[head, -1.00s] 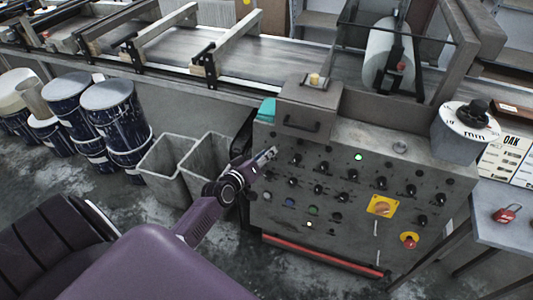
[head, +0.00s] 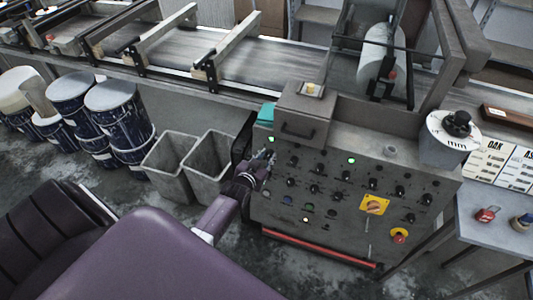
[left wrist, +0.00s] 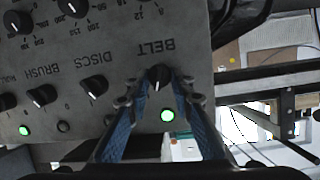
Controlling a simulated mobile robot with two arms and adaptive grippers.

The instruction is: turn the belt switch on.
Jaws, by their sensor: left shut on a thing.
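The belt switch (left wrist: 160,76) is a small black knob with a pale pointer line, under the printed word BELT in the left wrist view. My left gripper (left wrist: 160,82) has its two blue fingers on either side of this knob and is shut on it. A green lamp (left wrist: 167,115) glows beside the switch, between the fingers. In the head view my left gripper (head: 268,157) is at the upper left of the grey control panel (head: 335,222) and hides the switch. My right gripper is not in view.
Several other black knobs (left wrist: 94,86) sit beside the switch. A yellow-backed rotary switch (head: 374,205) and a red button (head: 399,236) are lower right on the panel. Grey bins (head: 172,166) stand left of the panel. The conveyor (head: 260,62) runs behind.

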